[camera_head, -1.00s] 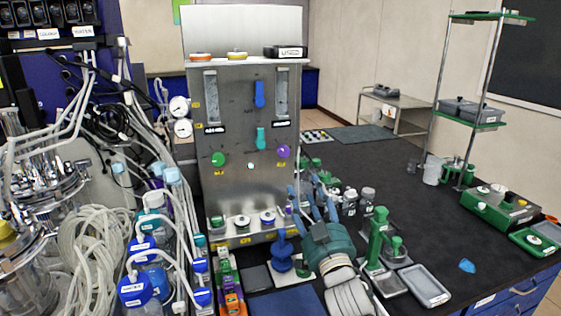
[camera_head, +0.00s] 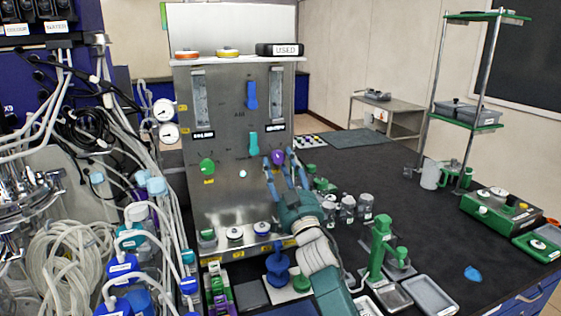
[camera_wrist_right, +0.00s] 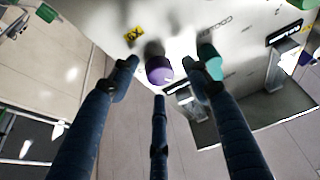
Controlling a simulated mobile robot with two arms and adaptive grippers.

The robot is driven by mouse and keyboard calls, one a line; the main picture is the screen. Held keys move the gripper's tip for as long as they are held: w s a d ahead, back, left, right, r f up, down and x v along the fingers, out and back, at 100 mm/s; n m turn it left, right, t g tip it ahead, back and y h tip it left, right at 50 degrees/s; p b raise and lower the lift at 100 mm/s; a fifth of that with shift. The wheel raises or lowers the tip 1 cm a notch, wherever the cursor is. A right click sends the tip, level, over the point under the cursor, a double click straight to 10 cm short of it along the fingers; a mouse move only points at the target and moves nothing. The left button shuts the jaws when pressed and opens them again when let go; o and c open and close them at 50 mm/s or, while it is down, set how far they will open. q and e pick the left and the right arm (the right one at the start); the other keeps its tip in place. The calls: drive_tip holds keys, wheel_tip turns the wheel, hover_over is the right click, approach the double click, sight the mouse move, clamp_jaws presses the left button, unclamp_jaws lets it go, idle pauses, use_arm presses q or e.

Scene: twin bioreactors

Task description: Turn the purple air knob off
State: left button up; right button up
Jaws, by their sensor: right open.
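The purple air knob (camera_head: 278,157) sits on the right side of the steel panel's front, below a flow tube. My right gripper (camera_head: 284,170) is open, with its blue fingers raised just in front of and below the knob. In the right wrist view the purple knob (camera_wrist_right: 158,70) lies ahead, between the spread fingertips (camera_wrist_right: 160,75); the fingers look apart from it. A teal knob (camera_wrist_right: 210,60) is close to the right finger there; it also shows on the panel in the head view (camera_head: 254,144). My left gripper is out of view.
The steel panel (camera_head: 225,185) also carries a green knob (camera_head: 207,166) and a blue knob (camera_head: 252,95). Tubing and bottles crowd the left. Grey-lidded bottles (camera_head: 347,206) and a green stand (camera_head: 379,240) stand right of my arm. The black table (camera_head: 420,225) has free room at right.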

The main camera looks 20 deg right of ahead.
drive_tip(key=shift+w+r, duration=0.15)
drive_tip(key=shift+w, duration=0.25)
drive_tip(key=shift+c, duration=0.5)
drive_tip(key=c, duration=1)
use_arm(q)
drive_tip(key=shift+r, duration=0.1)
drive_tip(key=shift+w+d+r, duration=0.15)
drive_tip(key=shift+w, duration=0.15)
use_arm(e)
drive_tip(key=shift+r+n, duration=0.15)
drive_tip(key=shift+n, duration=0.15)
